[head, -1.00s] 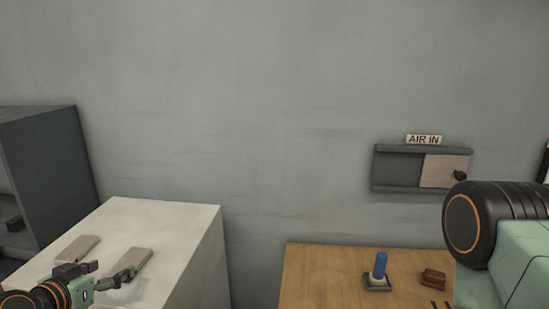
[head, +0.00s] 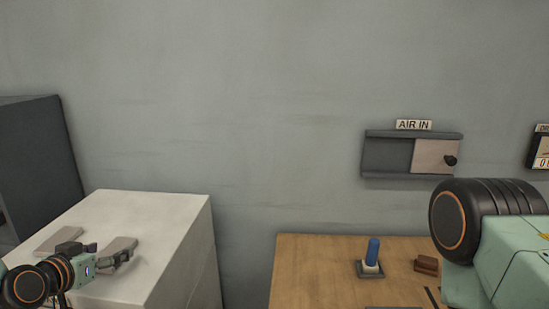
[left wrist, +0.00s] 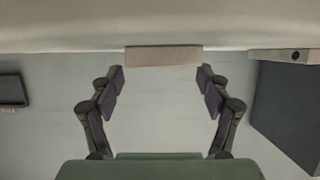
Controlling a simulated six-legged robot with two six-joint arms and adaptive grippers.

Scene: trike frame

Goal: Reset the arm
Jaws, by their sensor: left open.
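My left gripper (head: 108,256) is low at the left of the head view, over the white cabinet top (head: 160,207). It is open and empty. In the left wrist view its two fingers (left wrist: 161,85) stand wide apart with nothing between them. Two flat beige plates lie on the cabinet, one at the left (head: 60,240) and one just behind the gripper (head: 124,244). One beige plate (left wrist: 163,56) shows beyond the fingertips in the left wrist view. My right arm shows at the right of the head view; its gripper is out of view.
A wooden table (head: 310,265) holds a blue peg (head: 373,250) in a dark base and a small brown block (head: 426,264). A wall panel (head: 390,154) under an "AIR IN" label has a beige sliding cover. A dark cabinet (head: 40,160) stands far left.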

